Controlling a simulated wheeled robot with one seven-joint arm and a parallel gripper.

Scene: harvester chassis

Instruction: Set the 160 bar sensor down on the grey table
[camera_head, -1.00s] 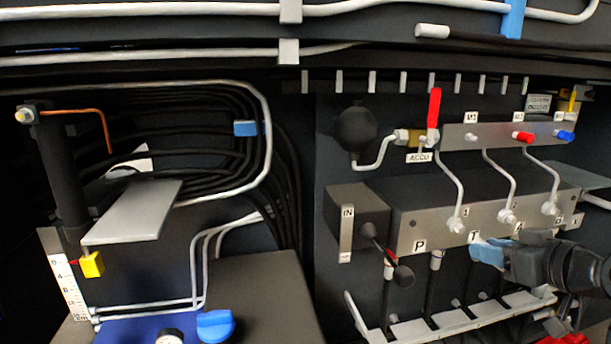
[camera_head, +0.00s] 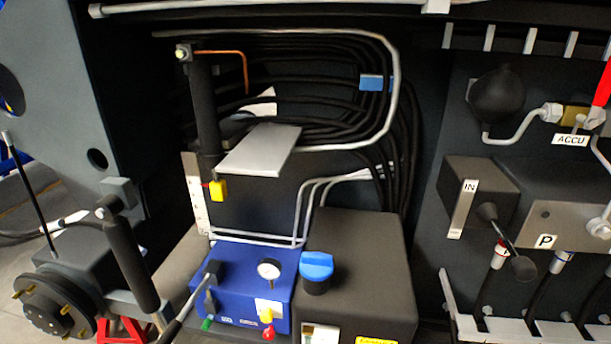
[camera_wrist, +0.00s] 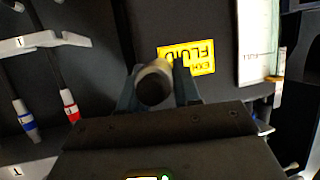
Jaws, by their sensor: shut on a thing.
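In the wrist view my gripper (camera_wrist: 156,92) is shut on a short, dark, round-ended cylinder with a pale side, which I take to be the 160 bar sensor (camera_wrist: 153,84). It points end-on to the camera, so its far side and any marking are hidden. My gripper is out of the head view. I cannot pick out a grey table for certain in either view.
A pale grey plate (camera_head: 258,150) juts out beside a black cylinder. Below are a blue pump box (camera_head: 240,285) and a dark tank (camera_head: 365,270) with a blue cap. A wheel hub (camera_head: 50,310) stands left. A yellow label (camera_wrist: 187,60) faces the wrist camera.

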